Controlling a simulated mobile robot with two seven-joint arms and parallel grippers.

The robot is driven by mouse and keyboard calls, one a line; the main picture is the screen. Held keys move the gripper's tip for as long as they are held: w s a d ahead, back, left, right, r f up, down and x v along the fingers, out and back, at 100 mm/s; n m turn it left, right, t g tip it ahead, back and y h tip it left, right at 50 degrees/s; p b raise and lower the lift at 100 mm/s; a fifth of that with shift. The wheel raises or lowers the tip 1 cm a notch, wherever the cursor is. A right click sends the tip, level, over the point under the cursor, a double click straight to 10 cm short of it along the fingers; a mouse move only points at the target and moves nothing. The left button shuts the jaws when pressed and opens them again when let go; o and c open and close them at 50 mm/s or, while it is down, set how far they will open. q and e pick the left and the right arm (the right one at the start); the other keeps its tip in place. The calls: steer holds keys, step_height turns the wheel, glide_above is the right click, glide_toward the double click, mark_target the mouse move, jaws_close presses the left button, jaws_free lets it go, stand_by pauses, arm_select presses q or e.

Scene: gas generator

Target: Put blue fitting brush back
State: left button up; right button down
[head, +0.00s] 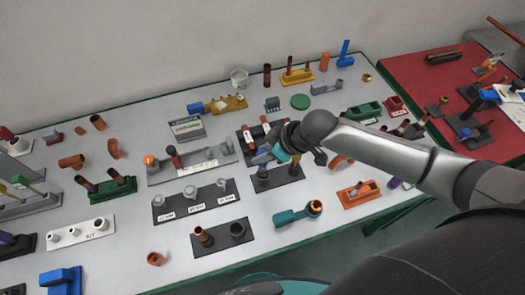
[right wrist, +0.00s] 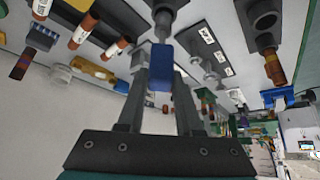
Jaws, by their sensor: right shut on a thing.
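My right gripper (head: 272,152) is above the middle of the white table, over a dark plate (head: 280,178) with holders. In the right wrist view its two fingers (right wrist: 160,95) are shut on a blue block-like piece, the blue fitting brush (right wrist: 161,68). A grey cylindrical part (right wrist: 168,16) lies just beyond the blue piece; I cannot tell if they touch. In the head view the gripper and arm partly cover the brush and the dark plate. My left gripper is in neither view.
A dark plate with grey fittings (head: 194,205) is to the left, and another with brown and black parts (head: 222,240) is in front. A teal tool (head: 297,214) lies at the front edge. An orange holder (head: 357,193) is to the right. A red table (head: 440,80) adjoins at right.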

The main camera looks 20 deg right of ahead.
steer(key=shift+f+b, duration=1.6)
steer(key=shift+f, duration=1)
steer(key=c, duration=0.5)
jaws_free()
steer(key=shift+r, duration=0.1)
steer(key=p+v, duration=0.2)
steer(key=v, duration=1.3)
steer(key=shift+d, duration=0.15)
